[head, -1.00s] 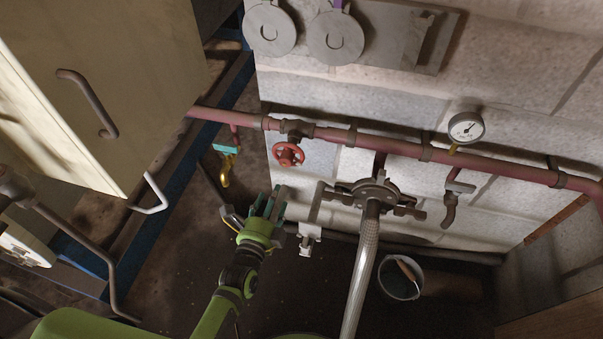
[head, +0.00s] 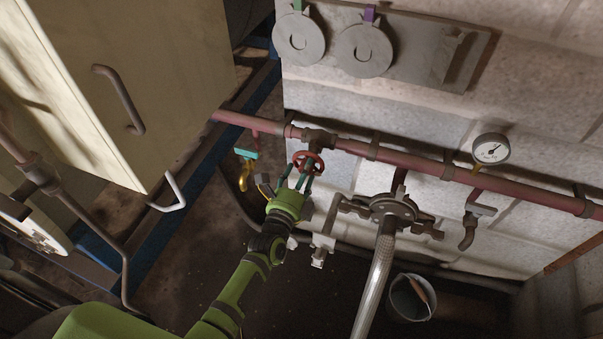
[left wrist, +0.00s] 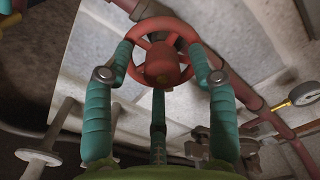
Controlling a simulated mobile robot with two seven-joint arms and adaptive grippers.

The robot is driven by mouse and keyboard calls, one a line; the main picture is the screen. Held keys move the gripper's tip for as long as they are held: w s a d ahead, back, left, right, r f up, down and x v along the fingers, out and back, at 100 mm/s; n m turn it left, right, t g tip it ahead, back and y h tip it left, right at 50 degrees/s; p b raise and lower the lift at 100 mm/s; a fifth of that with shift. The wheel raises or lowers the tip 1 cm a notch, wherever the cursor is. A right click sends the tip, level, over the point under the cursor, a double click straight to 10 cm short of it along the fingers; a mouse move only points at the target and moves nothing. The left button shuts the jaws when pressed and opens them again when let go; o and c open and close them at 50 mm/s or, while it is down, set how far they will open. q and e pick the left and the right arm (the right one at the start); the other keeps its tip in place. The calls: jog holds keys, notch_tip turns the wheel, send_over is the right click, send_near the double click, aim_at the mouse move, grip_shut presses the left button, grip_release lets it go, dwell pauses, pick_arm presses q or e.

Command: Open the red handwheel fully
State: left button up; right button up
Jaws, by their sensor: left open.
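The red handwheel (head: 308,162) sits on a valve on the red pipe along the block wall. In the left wrist view the handwheel (left wrist: 160,62) faces me, with its hub and spokes visible. My left gripper (head: 297,180) is at the wheel, its teal fingers open. In the left wrist view the fingers of my left gripper (left wrist: 168,75) stand on either side of the wheel, near or at its rim. I cannot tell whether they touch it. A third finger shows below the hub. My right gripper is not in view.
A teal-and-yellow valve (head: 245,160) hangs to the left of the wheel. A grey flanged fitting with a braided hose (head: 375,275) is to the right. A pressure gauge (head: 490,148) is on the pipe. A cabinet (head: 110,75) stands at the left, a bucket (head: 409,297) below.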

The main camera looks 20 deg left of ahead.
pick_arm(q)
jog(key=c, duration=1.1)
jog(key=shift+c, duration=0.2)
